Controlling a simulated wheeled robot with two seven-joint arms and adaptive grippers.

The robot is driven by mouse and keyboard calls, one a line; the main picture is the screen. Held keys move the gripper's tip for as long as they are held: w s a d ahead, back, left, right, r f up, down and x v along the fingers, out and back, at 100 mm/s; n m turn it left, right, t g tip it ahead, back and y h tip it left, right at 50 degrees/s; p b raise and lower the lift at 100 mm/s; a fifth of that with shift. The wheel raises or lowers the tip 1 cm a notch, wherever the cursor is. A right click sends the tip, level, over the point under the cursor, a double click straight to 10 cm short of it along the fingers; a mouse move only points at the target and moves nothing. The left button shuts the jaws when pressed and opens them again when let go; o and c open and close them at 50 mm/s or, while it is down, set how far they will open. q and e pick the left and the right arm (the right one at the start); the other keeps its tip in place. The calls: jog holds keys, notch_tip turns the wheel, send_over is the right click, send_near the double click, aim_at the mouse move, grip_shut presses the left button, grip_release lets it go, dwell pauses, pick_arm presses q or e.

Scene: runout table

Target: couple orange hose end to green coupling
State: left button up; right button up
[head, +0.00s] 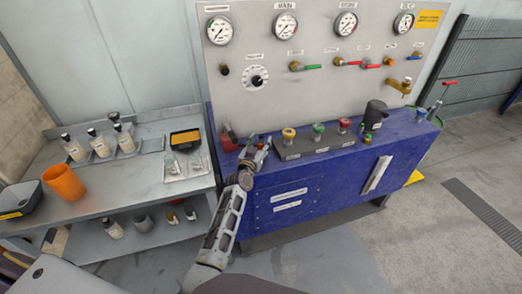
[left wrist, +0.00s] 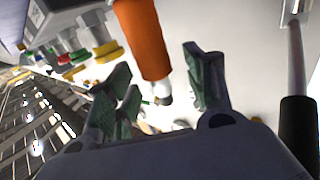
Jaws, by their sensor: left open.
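The green coupling (head: 318,129) stands on a dark block on the blue bench, between a yellow-topped and a red-topped coupling. My left gripper (head: 256,142) is over the bench's left end, left of the yellow-topped coupling. In the left wrist view it is open (left wrist: 158,68), and an orange hose end (left wrist: 142,38) with a pale tip shows between its spread fingers. I see gaps beside the hose, so it is not gripped. In the head view I cannot make out the hose end, which the gripper may hide. My right gripper is not in view.
Behind the bench (head: 290,205) rises a panel (head: 310,90) with several gauges and valves. A black mug-like cup (head: 375,114) stands right of the couplings. At left, a grey side table (head: 110,183) carries bottles, an orange cup (head: 64,183) and trays.

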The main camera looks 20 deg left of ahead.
pick_arm(q)
jog(key=shift+w, duration=0.4)
grip_shut()
dwell(0.4)
